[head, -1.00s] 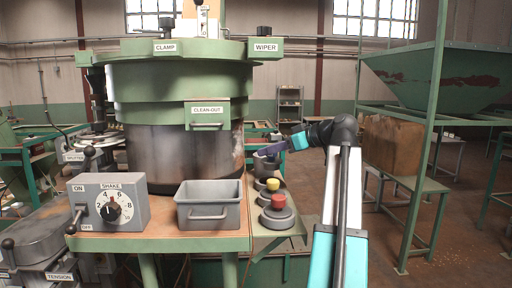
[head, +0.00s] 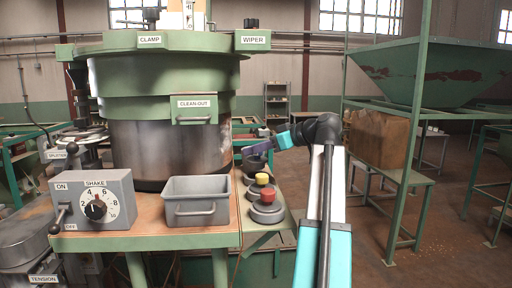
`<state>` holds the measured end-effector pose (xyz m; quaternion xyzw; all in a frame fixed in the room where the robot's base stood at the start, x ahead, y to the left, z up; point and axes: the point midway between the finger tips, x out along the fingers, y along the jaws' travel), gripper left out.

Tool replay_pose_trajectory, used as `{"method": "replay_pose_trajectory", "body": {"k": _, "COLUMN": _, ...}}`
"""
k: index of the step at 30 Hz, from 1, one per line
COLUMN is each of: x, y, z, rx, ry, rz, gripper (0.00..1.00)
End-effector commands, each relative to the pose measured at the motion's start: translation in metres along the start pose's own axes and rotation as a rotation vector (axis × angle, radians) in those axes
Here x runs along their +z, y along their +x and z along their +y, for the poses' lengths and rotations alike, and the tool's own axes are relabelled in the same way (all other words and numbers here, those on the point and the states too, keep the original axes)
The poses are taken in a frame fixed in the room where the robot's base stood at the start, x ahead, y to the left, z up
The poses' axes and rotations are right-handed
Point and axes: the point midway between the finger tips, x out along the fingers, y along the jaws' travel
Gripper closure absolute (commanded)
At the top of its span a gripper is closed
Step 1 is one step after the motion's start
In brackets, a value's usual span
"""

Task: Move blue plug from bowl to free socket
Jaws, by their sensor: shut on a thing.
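My gripper (head: 258,148) is at the end of my arm, over the back of the narrow side shelf right of the big green drum. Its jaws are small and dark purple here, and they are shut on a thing. The held piece, which I take to be the blue plug, cannot be made out clearly. A dark grey round container (head: 248,163) is just below the jaws, partly hidden. In front of it are a grey round base with a yellow plug (head: 262,178) and one with a red plug (head: 267,195). I cannot tell which socket is free.
The green drum (head: 165,100) stands close left of my gripper. A grey bin (head: 195,190) and a SHAKE control box (head: 93,200) stand on the front table. A green hopper frame (head: 410,150) with a brown box (head: 378,138) is at right. The floor between is mostly clear.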

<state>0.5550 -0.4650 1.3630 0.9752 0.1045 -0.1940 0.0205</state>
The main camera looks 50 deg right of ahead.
Motion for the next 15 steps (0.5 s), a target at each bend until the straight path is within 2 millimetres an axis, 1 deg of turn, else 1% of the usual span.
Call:
{"method": "replay_pose_trajectory", "body": {"k": 1, "x": 0.005, "y": 0.002, "z": 0.0, "rx": 0.0, "ry": 0.0, "rz": 0.001, "gripper": 0.99}}
{"method": "replay_pose_trajectory", "body": {"k": 9, "x": 0.025, "y": 0.01, "z": 0.0, "rx": 0.001, "ry": 0.0, "rz": 0.001, "gripper": 0.99}}
{"method": "replay_pose_trajectory", "body": {"k": 15, "x": 0.034, "y": 0.013, "z": 0.0, "rx": 0.001, "ry": 0.0, "rz": 0.001, "gripper": 0.99}}
